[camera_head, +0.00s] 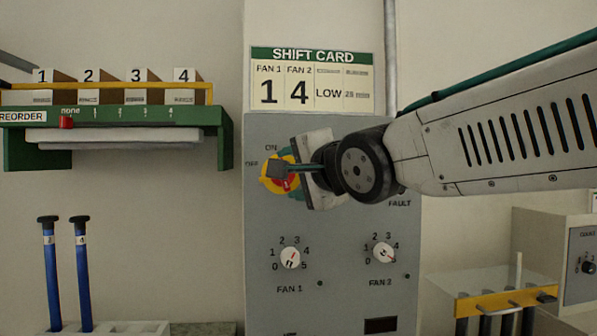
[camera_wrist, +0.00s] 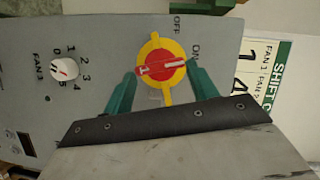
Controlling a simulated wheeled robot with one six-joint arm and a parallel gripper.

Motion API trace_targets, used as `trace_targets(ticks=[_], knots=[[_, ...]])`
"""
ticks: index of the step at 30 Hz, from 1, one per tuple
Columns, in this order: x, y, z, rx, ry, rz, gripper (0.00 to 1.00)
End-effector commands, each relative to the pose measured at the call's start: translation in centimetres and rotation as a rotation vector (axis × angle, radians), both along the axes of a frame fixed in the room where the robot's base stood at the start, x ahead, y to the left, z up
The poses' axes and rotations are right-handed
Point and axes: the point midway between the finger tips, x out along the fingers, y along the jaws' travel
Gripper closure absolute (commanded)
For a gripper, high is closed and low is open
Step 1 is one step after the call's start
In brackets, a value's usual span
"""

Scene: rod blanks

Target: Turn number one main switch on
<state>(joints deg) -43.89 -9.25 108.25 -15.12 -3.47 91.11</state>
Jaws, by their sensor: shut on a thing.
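The main switch (camera_head: 284,184) is a red handle on a yellow disc on the grey panel, with ON above it and OFF to its left. My gripper (camera_head: 279,168) covers part of it. In the wrist view, the red handle (camera_wrist: 161,67) sits between the two green fingers of my gripper (camera_wrist: 161,72), which are shut on its ends.
The FAN 1 knob (camera_head: 290,257) and FAN 2 knob (camera_head: 383,253) sit below on the panel. The shift card (camera_head: 311,80) hangs above. A green shelf (camera_head: 215,140) is at left, with blue rods (camera_head: 84,280) below it. A rack with a yellow bar (camera_head: 505,300) stands at right.

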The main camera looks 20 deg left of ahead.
Motion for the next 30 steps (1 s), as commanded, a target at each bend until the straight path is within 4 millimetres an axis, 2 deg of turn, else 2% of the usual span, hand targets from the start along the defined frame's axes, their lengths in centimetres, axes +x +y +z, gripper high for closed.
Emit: trace_targets(ticks=[12,30], knots=[[0.08,-0.19,-0.5,0.21,0.091,-0.001,0.83],[0.08,-0.17,-0.55,0.254,0.11,-0.001,0.83]])
